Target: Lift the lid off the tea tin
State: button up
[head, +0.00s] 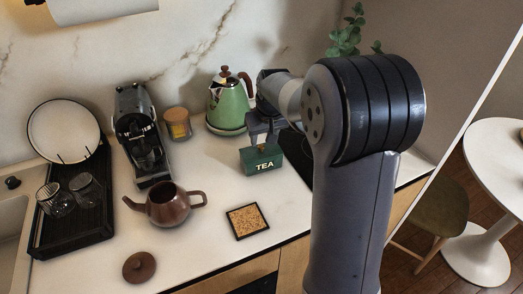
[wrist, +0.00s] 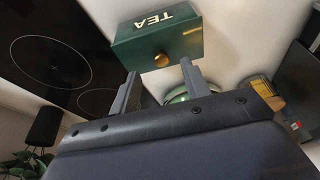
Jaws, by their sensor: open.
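The tea tin (head: 264,166) is a dark green box with TEA in pale letters, upright on the counter; it also shows in the wrist view (wrist: 190,30). Its lid (wrist: 140,58) is on it, with a round brass knob (wrist: 161,61). My gripper (head: 262,138) is above the tin, pointing down. In the wrist view the fingers of my gripper (wrist: 158,68) are apart, with the knob appearing between their tips. I cannot tell whether the tips are level with the knob. Nothing is held. In the head view my gripper partly hides the lid.
A green kettle (head: 230,105) and an amber jar (head: 178,124) stand behind and left. A brown teapot (head: 172,206), its loose lid (head: 139,267) and a cork-coloured trivet (head: 246,221) lie forward. A black hob (wrist: 58,50) adjoins the tin. Bare counter lies left of the tin.

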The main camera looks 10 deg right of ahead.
aim_at(261, 146)
jog(key=x, duration=0.4)
jog(key=shift+w+a+p, duration=0.1)
jog(key=shift+a+p, duration=0.05)
jog(key=shift+p, duration=0.2)
jog(key=shift+c, duration=0.3)
grip_shut()
